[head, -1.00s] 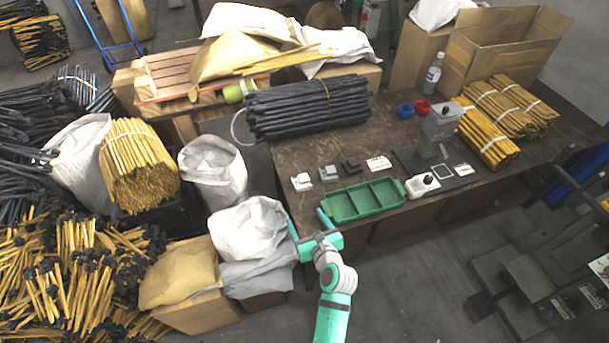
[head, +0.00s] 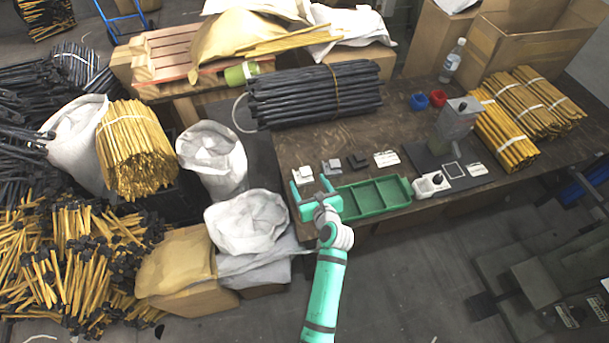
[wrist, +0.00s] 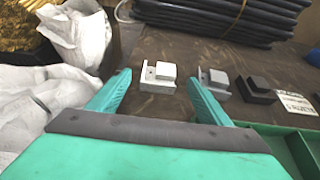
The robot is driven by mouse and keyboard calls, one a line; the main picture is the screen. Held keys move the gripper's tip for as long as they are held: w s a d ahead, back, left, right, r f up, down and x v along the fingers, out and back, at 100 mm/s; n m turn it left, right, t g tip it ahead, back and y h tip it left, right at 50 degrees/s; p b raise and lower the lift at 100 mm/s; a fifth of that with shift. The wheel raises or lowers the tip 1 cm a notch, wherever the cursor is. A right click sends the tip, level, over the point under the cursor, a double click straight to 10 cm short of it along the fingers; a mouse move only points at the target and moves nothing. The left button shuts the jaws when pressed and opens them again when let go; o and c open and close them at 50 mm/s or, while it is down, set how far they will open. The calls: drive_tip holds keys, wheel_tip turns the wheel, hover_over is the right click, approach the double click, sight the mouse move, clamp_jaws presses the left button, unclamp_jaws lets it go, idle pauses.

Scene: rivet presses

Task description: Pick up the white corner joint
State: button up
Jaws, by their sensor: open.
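The white corner joint (head: 302,174) sits on the brown table near its left front edge, at the left end of a row of parts. In the wrist view the white joint (wrist: 158,73) shows upright between and just beyond my two fingertips. My gripper (head: 310,186) is open and empty, at the table's front edge close to the white joint. Its spread teal fingers also show in the wrist view (wrist: 157,86). Whether a finger touches the joint I cannot tell.
A grey joint (head: 331,167) and a black joint (head: 356,162) stand to the right, then a white label (head: 386,159). A green tray (head: 374,197) lies right beside my gripper. A black tube bundle (head: 315,97) lies behind. White sacks (head: 246,222) stand to the left.

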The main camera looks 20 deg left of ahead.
sight(303, 173)
drive_tip(key=shift+x, duration=2.9)
drive_tip(key=shift+a+r, duration=0.1)
drive_tip(key=shift+c, duration=0.4)
drive_tip(key=c, duration=1)
